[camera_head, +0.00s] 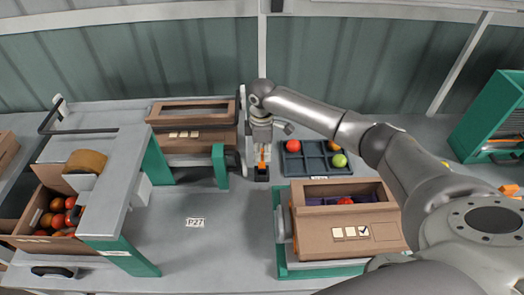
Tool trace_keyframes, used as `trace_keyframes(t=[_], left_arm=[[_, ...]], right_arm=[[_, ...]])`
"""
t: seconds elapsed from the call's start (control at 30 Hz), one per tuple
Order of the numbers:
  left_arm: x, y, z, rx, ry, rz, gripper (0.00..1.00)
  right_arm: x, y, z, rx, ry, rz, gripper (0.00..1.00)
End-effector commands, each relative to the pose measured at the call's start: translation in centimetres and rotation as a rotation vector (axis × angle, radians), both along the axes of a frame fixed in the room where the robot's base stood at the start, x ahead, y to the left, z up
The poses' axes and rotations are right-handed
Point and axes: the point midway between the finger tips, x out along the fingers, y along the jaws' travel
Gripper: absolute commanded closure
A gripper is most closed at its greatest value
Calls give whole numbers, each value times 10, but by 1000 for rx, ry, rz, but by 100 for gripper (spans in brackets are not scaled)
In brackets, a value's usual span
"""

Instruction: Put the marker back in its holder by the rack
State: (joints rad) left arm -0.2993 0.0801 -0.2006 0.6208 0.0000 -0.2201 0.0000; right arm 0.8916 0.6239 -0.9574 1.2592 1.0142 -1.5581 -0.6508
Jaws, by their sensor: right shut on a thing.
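My right gripper (262,146) reaches in from the right and points down near the back of the bench. It is shut on the orange marker (262,156), which shows as a thin upright strip between the fingers. A small black holder (262,173) stands directly below the marker. From this angle I cannot tell whether the marker's lower end is inside the holder or just above it. My left gripper is not in view.
A dark sectioned tray (315,171) with several tomatoes lies right of the holder. A cardboard box (380,236) with a ticked label stands in front of it. Another box (195,146) stands left, beyond a green-legged grey stand (118,185). The bench around the P27 label (195,222) is clear.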

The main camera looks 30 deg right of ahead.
Motion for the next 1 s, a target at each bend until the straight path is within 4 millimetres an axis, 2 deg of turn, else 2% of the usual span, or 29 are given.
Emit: trace_keyframes(t=[1.0], left_arm=[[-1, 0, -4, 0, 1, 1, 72]], right_arm=[[0, 0, -14, 0, 1, 0, 100]])
